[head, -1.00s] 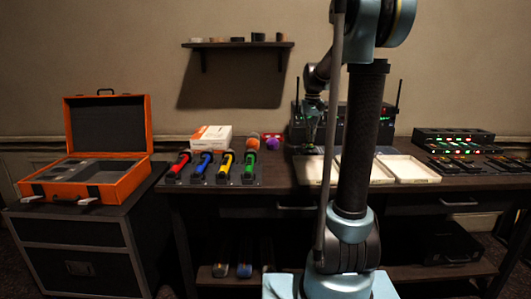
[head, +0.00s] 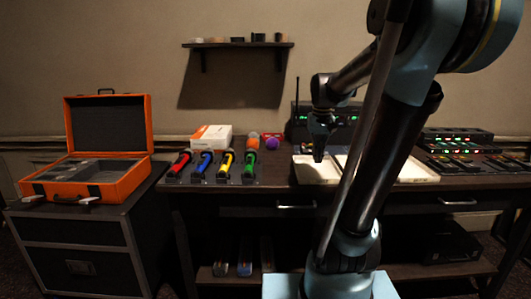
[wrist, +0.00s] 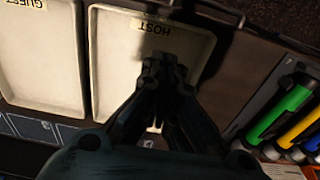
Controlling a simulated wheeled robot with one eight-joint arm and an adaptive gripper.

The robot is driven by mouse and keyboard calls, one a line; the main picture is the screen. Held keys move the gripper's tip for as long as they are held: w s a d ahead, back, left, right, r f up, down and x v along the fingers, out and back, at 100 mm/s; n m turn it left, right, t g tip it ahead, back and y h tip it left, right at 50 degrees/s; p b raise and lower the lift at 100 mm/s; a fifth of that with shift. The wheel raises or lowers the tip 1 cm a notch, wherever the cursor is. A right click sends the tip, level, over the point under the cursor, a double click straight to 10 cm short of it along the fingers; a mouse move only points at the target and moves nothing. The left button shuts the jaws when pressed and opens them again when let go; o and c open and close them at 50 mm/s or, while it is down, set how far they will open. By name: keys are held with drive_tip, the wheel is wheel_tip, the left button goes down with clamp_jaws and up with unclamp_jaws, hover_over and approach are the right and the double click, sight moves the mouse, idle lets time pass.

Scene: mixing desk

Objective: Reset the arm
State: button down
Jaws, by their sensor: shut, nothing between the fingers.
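My gripper (head: 319,155) hangs from the arm, pointing down over the white tray (head: 304,172) at the left of the tray row in the head view. In the wrist view my gripper (wrist: 165,62) is shut with its fingertips together and nothing in them. It is in front of the tray labelled HOST (wrist: 115,65). The arm (head: 385,150) stands tall in the right half of the head view and hides part of the trays. How far the fingertips are above the tray is hard to tell.
An open orange case (head: 120,187) sits on a cabinet at left. Lit receivers (head: 458,142) are at right. A tray labelled GUEST (wrist: 45,50) lies beside HOST.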

drive_tip(key=s+f+t, duration=0.1)
drive_tip(key=s+f, duration=1.3)
drive_tip(key=s, duration=0.4)
drive_tip(key=shift+s+f, duration=0.15)
drive_tip(key=shift+s, duration=0.25)
